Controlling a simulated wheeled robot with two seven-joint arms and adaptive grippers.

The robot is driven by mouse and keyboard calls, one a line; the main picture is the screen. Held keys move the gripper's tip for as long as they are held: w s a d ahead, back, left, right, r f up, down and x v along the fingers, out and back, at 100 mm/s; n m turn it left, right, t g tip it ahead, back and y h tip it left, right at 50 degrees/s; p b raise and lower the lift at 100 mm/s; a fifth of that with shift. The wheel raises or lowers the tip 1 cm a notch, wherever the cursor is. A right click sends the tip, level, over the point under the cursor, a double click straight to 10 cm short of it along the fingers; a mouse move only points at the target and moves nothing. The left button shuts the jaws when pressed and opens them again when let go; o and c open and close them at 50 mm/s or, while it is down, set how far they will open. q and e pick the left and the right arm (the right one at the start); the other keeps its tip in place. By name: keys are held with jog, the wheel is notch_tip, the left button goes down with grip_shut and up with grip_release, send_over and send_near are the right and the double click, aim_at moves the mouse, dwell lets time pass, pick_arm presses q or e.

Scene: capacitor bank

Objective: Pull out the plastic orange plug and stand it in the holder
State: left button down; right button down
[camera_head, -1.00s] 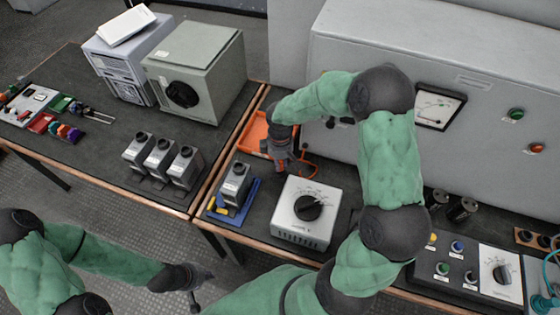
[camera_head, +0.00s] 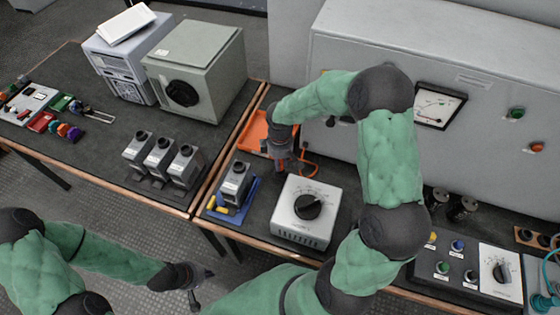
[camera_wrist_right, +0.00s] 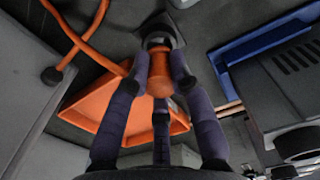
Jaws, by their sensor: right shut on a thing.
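My right gripper (camera_head: 284,168) is over the bench beside the orange tray, behind the white dial box. In the right wrist view its fingers are closed around the orange plug (camera_wrist_right: 160,76), a short cylinder. A black ring and dark round part (camera_wrist_right: 159,36) sit at the plug's far end; I cannot tell whether they are still joined. I cannot make out for certain which thing is the holder. My left gripper (camera_head: 202,288) hangs in front of the benches, away from the objects; its fingers are too small to read.
The orange tray (camera_head: 252,134) lies by the grey cabinet (camera_head: 450,60). An orange cable (camera_wrist_right: 82,38) runs close to the gripper. A blue tray (camera_head: 242,212) with a grey block and the white dial box (camera_head: 305,230) stand in front. Several grey blocks (camera_head: 160,158) stand left.

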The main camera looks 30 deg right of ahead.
jog(key=shift+f+b, duration=0.75)
jog(key=shift+f, duration=0.45)
jog(key=c, duration=1)
grip_release()
notch_tip(320, 180, up, 12)
jog(key=shift+r, duration=0.1)
